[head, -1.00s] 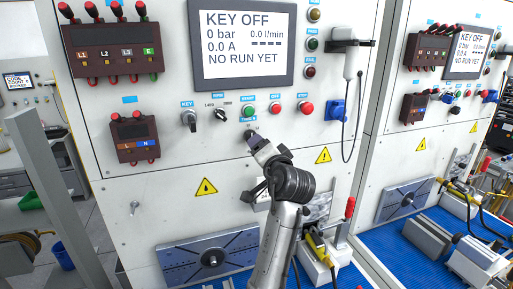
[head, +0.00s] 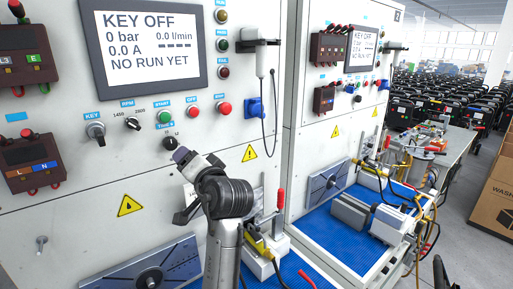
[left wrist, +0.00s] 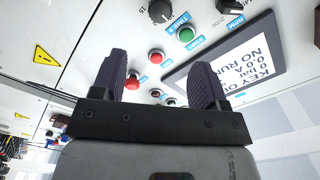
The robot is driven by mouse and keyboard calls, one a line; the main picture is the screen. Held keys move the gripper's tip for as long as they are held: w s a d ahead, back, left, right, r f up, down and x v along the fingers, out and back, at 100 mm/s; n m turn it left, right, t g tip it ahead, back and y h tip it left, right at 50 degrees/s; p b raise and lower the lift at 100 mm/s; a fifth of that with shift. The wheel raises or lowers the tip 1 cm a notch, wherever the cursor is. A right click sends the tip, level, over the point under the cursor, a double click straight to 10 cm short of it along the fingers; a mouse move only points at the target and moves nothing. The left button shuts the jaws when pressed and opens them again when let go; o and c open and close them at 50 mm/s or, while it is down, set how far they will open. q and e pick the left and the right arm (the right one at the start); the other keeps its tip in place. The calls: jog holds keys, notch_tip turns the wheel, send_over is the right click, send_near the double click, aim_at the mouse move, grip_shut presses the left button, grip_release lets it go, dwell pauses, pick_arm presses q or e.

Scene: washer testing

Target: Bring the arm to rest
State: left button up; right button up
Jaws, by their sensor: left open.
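My left arm rises from the bottom middle of the head view. Its gripper (head: 181,157) is in front of the washer test panel (head: 75,190), just below and right of the small timer knob (head: 170,142). In the left wrist view the two dark fingers of the left gripper (left wrist: 160,78) stand apart with nothing between them. The panel with its red and green buttons lies beyond them. Whether the fingertips touch anything is hard to tell, but I see no contact. My right gripper is not seen.
The screen (head: 143,42) reads KEY OFF and NO RUN YET. A second test station with a blue mat (head: 330,238) stands to the right. Open floor and a cardboard box (head: 495,205) lie farther right.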

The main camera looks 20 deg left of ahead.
pick_arm(q)
jog(key=s+d+r+n+t+h, duration=0.1)
jog(key=s+d+n+t+h, duration=0.25)
jog(key=d+t+h, duration=0.35)
jog(key=s+d+f+m+g+h, duration=0.1)
jog(key=s+f+g+h, duration=0.1)
jog(key=s+f, duration=0.6)
jog(key=s+d+f+m+g+h, duration=0.1)
jog(key=s+f, duration=0.8)
jog(key=f, duration=1)
jog(key=s+d+f+m+g+h, duration=0.2)
jog(key=s+f+g+h, duration=0.3)
jog(key=f, duration=0.9)
jog(key=shift+s+f+m+g, duration=0.1)
jog(key=shift+s+m+g, duration=0.3)
jog(key=shift+s, duration=0.55)
jog(key=shift+s+f+m+g, duration=0.1)
jog(key=shift+s+m+g, duration=0.3)
jog(key=shift+s, duration=0.5)
jog(key=s+f+g, duration=0.4)
jog(key=s+f, duration=0.4)
jog(key=s, duration=0.4)
notch_tip(320, 180, up, 19)
jog(key=p, duration=1.9)
jog(key=shift+a, duration=0.25)
